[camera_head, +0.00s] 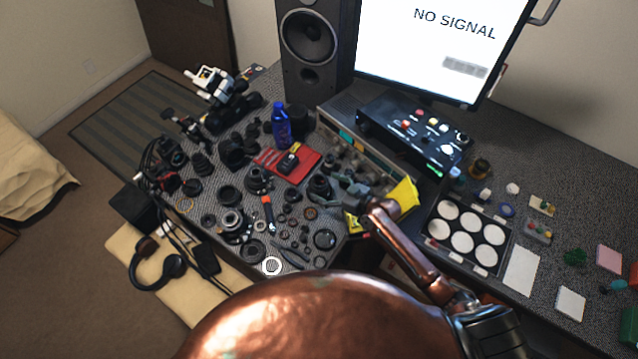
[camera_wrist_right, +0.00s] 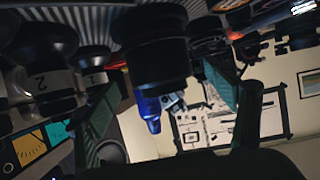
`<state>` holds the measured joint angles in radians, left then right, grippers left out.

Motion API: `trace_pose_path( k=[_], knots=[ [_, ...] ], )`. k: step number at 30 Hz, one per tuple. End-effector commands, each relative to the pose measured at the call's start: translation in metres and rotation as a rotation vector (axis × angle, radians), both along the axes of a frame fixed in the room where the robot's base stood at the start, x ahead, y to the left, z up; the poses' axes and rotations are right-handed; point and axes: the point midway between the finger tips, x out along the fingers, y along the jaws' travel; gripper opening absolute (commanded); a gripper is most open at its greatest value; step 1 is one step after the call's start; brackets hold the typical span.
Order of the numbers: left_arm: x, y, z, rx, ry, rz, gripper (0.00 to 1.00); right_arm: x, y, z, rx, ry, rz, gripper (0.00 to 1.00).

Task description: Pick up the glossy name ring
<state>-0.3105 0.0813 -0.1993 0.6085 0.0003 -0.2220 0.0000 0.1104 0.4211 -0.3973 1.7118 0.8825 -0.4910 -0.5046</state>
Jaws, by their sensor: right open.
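Many black rings and lens parts lie on the grey desk, and I cannot tell for certain which one is the glossy name ring. One round dark, shiny piece (camera_head: 325,239) lies near the desk's front edge, below my right gripper in the picture. My right gripper (camera_head: 326,188) is over the parts area, close to a dark lens barrel. In the right wrist view the two fingers of the right gripper (camera_wrist_right: 172,80) are apart, and a black cylindrical part (camera_wrist_right: 155,55) shows between them; I cannot tell if they touch it. My left gripper is not in view.
A blue bottle (camera_head: 281,124) and a red mat (camera_head: 285,165) stand behind the parts. A yellow item (camera_head: 402,197) is beside my wrist. A palette of white discs (camera_head: 428,232) is to the right.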

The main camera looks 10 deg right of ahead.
Motion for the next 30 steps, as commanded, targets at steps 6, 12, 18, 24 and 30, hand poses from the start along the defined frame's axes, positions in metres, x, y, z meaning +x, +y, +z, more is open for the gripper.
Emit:
trace_pose_path(
  k=[6, 12, 18, 24, 30],
  knots=[
    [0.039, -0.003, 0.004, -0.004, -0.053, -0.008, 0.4, 0.024, 0.019, -0.009, 0.004, 0.0, 0.0, 0.78],
    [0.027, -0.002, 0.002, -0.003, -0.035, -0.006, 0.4, 0.029, 0.022, -0.013, 0.001, 0.001, 0.0, 0.78],
    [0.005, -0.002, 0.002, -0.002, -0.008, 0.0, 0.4, 0.028, 0.022, -0.013, 0.001, 0.001, 0.0, 0.73],
    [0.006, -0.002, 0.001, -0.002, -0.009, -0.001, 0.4, 0.028, 0.022, -0.013, 0.001, 0.001, 0.0, 0.59],
    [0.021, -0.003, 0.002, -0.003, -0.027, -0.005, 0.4, 0.028, 0.022, -0.013, 0.001, 0.001, 0.0, 0.46]
  ],
)
